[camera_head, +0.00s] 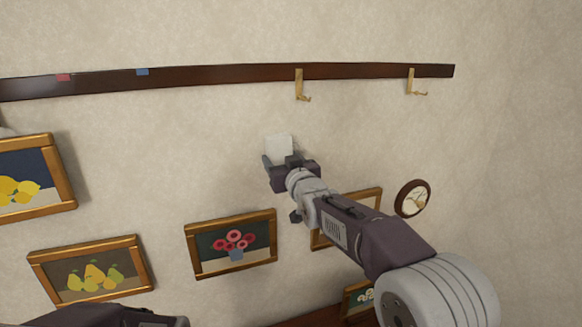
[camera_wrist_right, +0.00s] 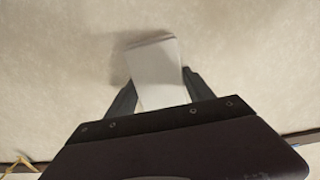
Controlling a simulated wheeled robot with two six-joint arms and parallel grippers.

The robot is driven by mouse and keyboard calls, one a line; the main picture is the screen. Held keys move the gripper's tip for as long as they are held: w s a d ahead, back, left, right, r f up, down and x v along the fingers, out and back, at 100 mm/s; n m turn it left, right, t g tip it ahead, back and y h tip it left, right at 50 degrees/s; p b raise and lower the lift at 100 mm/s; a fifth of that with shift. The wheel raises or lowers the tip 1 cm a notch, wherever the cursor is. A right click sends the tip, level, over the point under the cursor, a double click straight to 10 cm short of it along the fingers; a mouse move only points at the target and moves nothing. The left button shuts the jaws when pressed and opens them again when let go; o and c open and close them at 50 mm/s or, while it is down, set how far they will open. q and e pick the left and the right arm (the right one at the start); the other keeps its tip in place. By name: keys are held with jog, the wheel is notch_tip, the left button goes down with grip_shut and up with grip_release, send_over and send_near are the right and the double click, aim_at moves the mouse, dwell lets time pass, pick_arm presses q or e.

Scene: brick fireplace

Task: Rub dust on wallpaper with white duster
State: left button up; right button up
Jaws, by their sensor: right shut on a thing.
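My right gripper (camera_head: 281,165) is shut on the white duster (camera_head: 279,149) and holds it up at the wallpaper (camera_head: 200,140), between the dark rail and the framed pictures. In the right wrist view the pale block-shaped duster (camera_wrist_right: 155,70) sits between the two dark fingers of the gripper (camera_wrist_right: 155,95). A soft shadow lies beside the duster on the wall; I cannot tell whether it touches. No dust patch can be made out on the wallpaper. Part of my left arm shows at the bottom left of the head view, but its gripper fingers are not seen.
A dark wooden rail (camera_head: 220,76) with brass hooks (camera_head: 300,85) runs above the duster. Framed pictures of flowers (camera_head: 232,243), pears (camera_head: 90,270) and lemons (camera_head: 30,180) hang below and left. A round clock-like frame (camera_head: 412,198) hangs right. Wall around the duster is clear.

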aim_at(291, 149)
jog(key=shift+a, duration=0.2)
jog(key=shift+r+p, duration=0.75)
jog(key=shift+r, duration=0.35)
jog(key=shift+d+f, duration=0.1)
jog(key=shift+d, duration=0.15)
jog(key=shift+w+d+r+p, duration=0.15)
jog(key=shift+w+d+p, duration=0.15)
jog(key=shift+d, duration=0.35)
jog(key=shift+w+d+r+p, duration=0.15)
jog(key=shift+d+p, duration=0.25)
jog(key=shift+d, duration=0.2)
jog(key=d+p, duration=0.2)
jog(key=w+d+p, duration=0.1)
jog(key=d, duration=0.1)
jog(key=shift+w+d+f+p, duration=0.2)
jog(key=shift+p, duration=0.15)
jog(key=shift+d+f, duration=0.1)
jog(key=shift+d, duration=0.1)
jog(key=shift+w, duration=0.1)
